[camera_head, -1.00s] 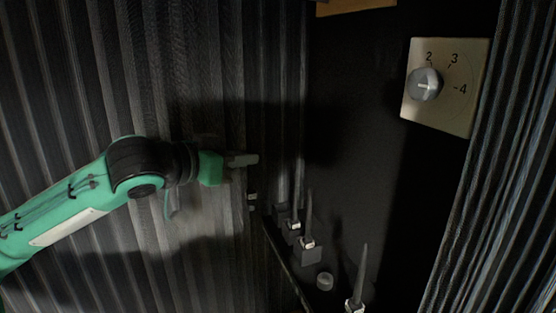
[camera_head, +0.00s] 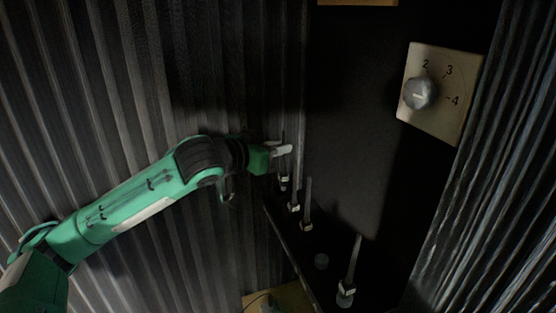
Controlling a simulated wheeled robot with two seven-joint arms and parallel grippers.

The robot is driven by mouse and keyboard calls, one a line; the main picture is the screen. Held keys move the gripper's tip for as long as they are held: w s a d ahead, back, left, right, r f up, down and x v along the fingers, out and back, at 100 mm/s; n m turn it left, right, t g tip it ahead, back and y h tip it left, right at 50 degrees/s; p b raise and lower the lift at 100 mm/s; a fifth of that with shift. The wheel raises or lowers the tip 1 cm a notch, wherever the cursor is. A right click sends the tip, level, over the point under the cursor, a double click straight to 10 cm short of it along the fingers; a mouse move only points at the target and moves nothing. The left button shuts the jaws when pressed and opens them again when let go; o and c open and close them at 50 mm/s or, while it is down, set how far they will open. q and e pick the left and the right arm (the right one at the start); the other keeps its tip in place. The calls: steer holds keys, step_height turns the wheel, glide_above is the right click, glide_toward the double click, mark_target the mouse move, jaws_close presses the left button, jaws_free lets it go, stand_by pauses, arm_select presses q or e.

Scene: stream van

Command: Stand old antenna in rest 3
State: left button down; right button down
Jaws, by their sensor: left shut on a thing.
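My left gripper (camera_head: 285,150) is shut on a thin antenna (camera_head: 284,181) with a pale collar near its lower end. The antenna hangs about upright, at the far end of a row of similar antennas. I cannot tell whether its foot touches anything. Behind the dark ledge's edge stand two more upright antennas, one at the back (camera_head: 294,207) and one a little nearer (camera_head: 307,222). Another antenna (camera_head: 346,290) stands nearest me. A small round grey piece (camera_head: 321,261) sits in the gap before it. No rest number is readable. My right gripper is out of view.
A cream dial plate (camera_head: 443,116) marked 2, 3, 4 with a metal knob (camera_head: 420,93) is on the dark wall at upper right. Ribbed walls flank both sides. A yellowish surface (camera_head: 283,299) shows at bottom centre.

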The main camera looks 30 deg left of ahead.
mark_target(284, 162)
arm_select(q)
step_height(284, 162, down, 3)
steer(key=shift+w+d+r+p, duration=0.1)
steer(key=shift+p, duration=0.25)
steer(key=shift+f, duration=0.45)
steer(key=shift+f, duration=0.2)
steer(key=c, duration=1.6)
jaws_free()
steer(key=shift+r, duration=0.1)
steer(key=shift+r, duration=0.1)
